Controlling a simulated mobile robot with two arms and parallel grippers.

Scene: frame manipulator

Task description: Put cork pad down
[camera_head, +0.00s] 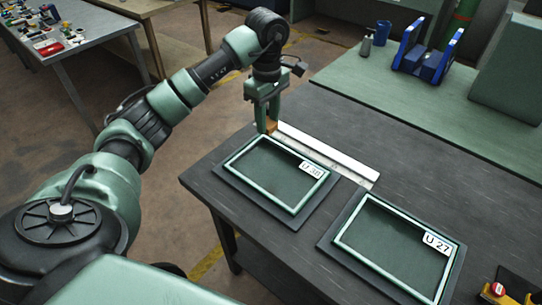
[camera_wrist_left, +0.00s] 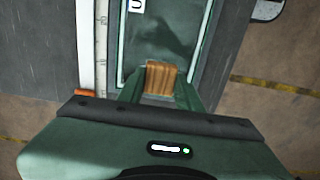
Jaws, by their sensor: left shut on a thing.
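My left gripper (camera_head: 267,125) points down at the far-left corner of the frame marked U 38 (camera_head: 238,160). It is shut on a small orange-brown cork pad (camera_wrist_left: 161,77), which shows between the two green fingers in the left wrist view. In that view the pad overlaps the end of the frame (camera_wrist_left: 124,50); I cannot tell whether it touches it. A second frame, marked U 27 (camera_head: 345,243), lies to the right. Both frames have pale rims, dark green panels and lie on dark mats. My right gripper is not in view.
A white strip (camera_head: 330,152) with a grey ruler lies behind the U 38 frame. A small orange piece (camera_wrist_left: 86,93) is at the strip's end. A red-button box (camera_head: 497,291) sits at the lower right. The dark table (camera_head: 420,175) is clear behind the U 27 frame.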

